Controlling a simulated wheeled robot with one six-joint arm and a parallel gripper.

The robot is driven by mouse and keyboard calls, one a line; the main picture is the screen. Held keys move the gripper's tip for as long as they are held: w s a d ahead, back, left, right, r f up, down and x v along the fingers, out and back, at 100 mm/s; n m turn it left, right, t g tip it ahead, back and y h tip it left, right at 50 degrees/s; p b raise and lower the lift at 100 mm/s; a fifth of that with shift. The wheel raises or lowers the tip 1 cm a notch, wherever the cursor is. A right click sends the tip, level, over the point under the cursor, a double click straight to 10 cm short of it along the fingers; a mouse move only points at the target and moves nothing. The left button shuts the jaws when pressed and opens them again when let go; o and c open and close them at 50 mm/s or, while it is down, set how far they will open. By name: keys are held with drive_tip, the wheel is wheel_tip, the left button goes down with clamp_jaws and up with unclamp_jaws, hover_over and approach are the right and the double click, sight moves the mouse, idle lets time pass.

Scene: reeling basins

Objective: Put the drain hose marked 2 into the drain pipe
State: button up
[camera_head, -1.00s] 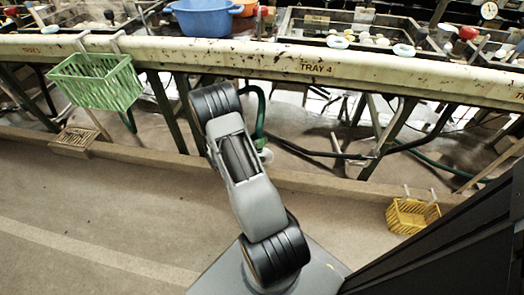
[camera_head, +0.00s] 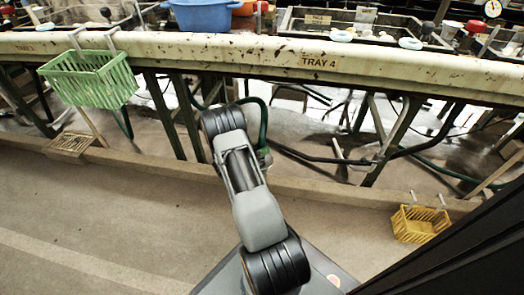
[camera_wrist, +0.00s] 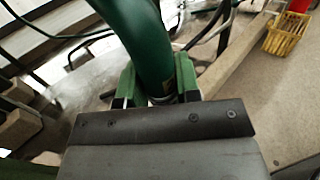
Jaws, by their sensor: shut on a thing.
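A green hose (camera_wrist: 145,40) fills the upper middle of the wrist view. My gripper (camera_wrist: 158,88) is shut on it, with one green finger on each side. In the head view the hose (camera_head: 263,122) curves down from under the bench behind my arm, and my gripper is mostly hidden behind the arm there. No number can be read on the hose. Its lower end is hidden by the gripper body. Dark pipes (camera_head: 340,159) run under the bench to the right of my arm. I cannot tell which one is the drain pipe.
The long bench beam (camera_head: 400,68) marked TRAY 4 runs above, on slanted green legs (camera_head: 393,140). A green basket (camera_head: 88,80) hangs at left. A low curb (camera_head: 330,185) crosses the floor. A yellow basket (camera_head: 420,224) is at right. The floor at left is free.

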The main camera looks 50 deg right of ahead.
drive_tip(key=shift+r, duration=0.1)
drive_tip(key=shift+f+b, duration=0.45)
drive_tip(key=shift+f, duration=0.15)
drive_tip(key=o, duration=0.9)
